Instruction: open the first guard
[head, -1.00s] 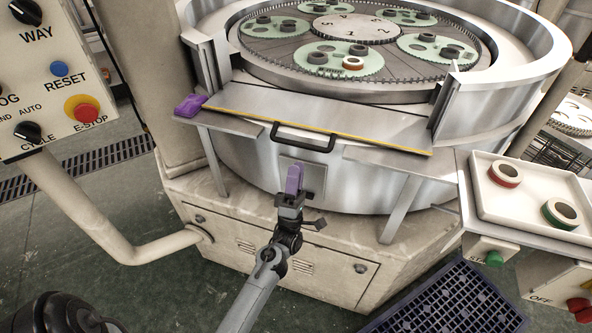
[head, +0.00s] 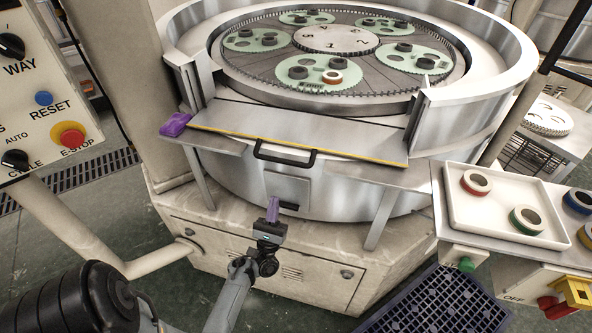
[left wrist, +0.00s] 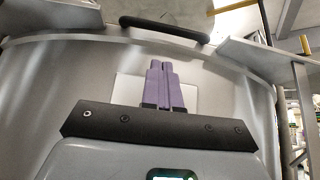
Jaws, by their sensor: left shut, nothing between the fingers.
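The first guard appears to be the flat grey panel (head: 300,133) with a yellow front edge. It lies folded down across the gap in the ring-shaped wall, with the gear plate open to view behind it. Its black bar handle (head: 285,155) hangs at the front edge; the handle also shows at the top of the left wrist view (left wrist: 165,30). My left gripper (head: 272,205), with purple fingers, is shut and empty below the handle, apart from it, in front of the drum's side. In the left wrist view its fingers (left wrist: 162,85) point up toward the handle.
A purple block (head: 175,124) sits at the panel's left end. A white tray (head: 455,215) with coloured rings stands at right. A control panel (head: 40,95) with an E-stop is at left. A blue grate (head: 430,305) lies on the floor.

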